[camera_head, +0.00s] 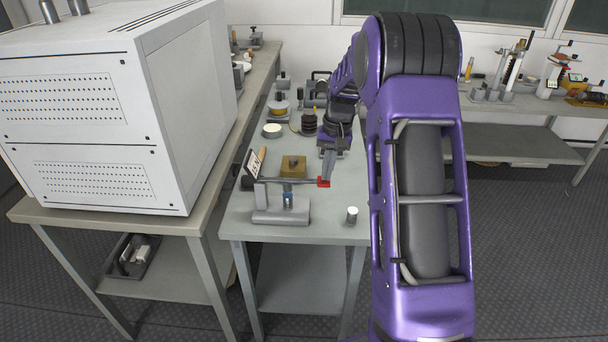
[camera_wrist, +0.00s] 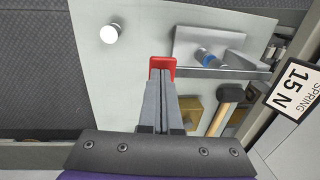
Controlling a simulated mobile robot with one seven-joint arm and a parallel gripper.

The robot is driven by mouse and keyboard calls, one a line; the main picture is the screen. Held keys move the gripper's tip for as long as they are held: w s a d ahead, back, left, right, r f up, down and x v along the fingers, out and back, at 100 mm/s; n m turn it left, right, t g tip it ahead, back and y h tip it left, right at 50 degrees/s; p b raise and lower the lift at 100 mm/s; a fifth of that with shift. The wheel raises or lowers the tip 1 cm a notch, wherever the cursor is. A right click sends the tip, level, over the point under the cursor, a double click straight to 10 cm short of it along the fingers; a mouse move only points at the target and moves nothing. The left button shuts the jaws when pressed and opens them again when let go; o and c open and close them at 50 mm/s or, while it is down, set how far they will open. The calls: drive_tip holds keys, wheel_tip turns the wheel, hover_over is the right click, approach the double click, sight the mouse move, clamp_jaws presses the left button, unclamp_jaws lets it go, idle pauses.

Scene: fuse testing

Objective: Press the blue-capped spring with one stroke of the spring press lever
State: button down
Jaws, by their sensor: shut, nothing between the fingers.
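The spring press (camera_head: 280,215) stands near the front of the narrow grey bench, and its base shows in the wrist view (camera_wrist: 190,42). Its lever (camera_head: 305,181) runs roughly level and ends at the right in a red tip (camera_head: 324,183), also in the wrist view (camera_wrist: 162,63). The blue-capped spring (camera_head: 288,196) sits on the press under the lever; its blue cap shows in the wrist view (camera_wrist: 208,60). My gripper (camera_head: 327,178) is shut and empty, pointing down at the red tip, and its fingertips overlap it in the wrist view (camera_wrist: 160,80). I cannot tell whether they touch.
A white-topped cylinder (camera_head: 352,215) stands right of the press. A brass block (camera_head: 293,167), a mallet (camera_wrist: 231,94) and a "SPRING 15 N" sign (camera_head: 253,163) are close behind and left. Several other items fill the bench's back. A big white cabinet (camera_head: 190,110) stands left.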

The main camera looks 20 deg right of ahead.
idle(0.4)
wheel_tip(320, 180, up, 7)
drive_tip(key=p, duration=0.4)
drive_tip(key=shift+d, duration=0.35)
